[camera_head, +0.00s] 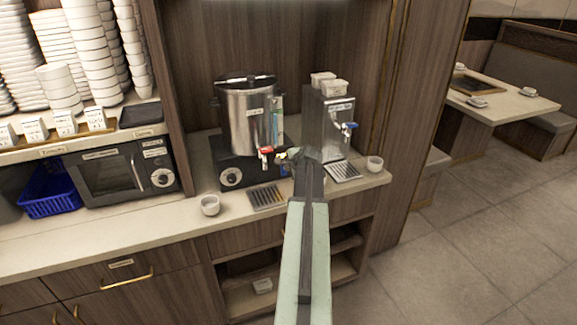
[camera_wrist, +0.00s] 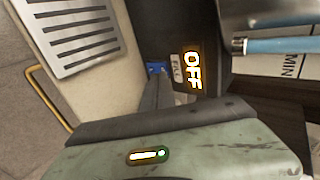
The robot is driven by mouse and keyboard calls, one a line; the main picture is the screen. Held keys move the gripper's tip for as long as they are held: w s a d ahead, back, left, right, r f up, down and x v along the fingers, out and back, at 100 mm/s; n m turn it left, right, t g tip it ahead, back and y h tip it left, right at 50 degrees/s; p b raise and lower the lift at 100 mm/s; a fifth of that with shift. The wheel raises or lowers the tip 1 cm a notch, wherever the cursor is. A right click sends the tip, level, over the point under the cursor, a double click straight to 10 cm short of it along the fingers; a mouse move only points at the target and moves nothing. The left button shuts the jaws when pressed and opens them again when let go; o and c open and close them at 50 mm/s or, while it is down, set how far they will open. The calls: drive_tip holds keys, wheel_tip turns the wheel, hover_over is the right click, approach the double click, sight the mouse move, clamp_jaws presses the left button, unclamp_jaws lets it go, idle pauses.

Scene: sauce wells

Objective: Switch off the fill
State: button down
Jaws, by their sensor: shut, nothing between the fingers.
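A small blue switch (camera_wrist: 156,66) shows in the wrist view beside a white label (camera_wrist: 177,68) that appears to read FILL. Bright orange-edged letters (camera_wrist: 193,70) beside the label read OFF. They are on the dark base (camera_head: 232,176) under the steel urn (camera_head: 246,120). My gripper (camera_wrist: 158,80) is shut and empty, its tip at or very close to the blue switch; I cannot tell if it touches. In the head view my gripper (camera_head: 287,155) is at the right front of the base, which it partly hides. The switch is not visible there.
The urn's red tap (camera_head: 266,152) is just left of my gripper. A drip tray (camera_head: 267,197) and a white cup (camera_head: 210,205) are in front. A steel dispenser (camera_head: 327,122) with a blue tap (camera_head: 348,127) stands to the right, near another cup (camera_head: 374,163).

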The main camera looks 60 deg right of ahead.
drive_tip(key=p+v, duration=0.8)
drive_tip(key=v, duration=0.3)
drive_tip(key=shift+r, duration=0.55)
drive_tip(key=shift+w+d, duration=0.15)
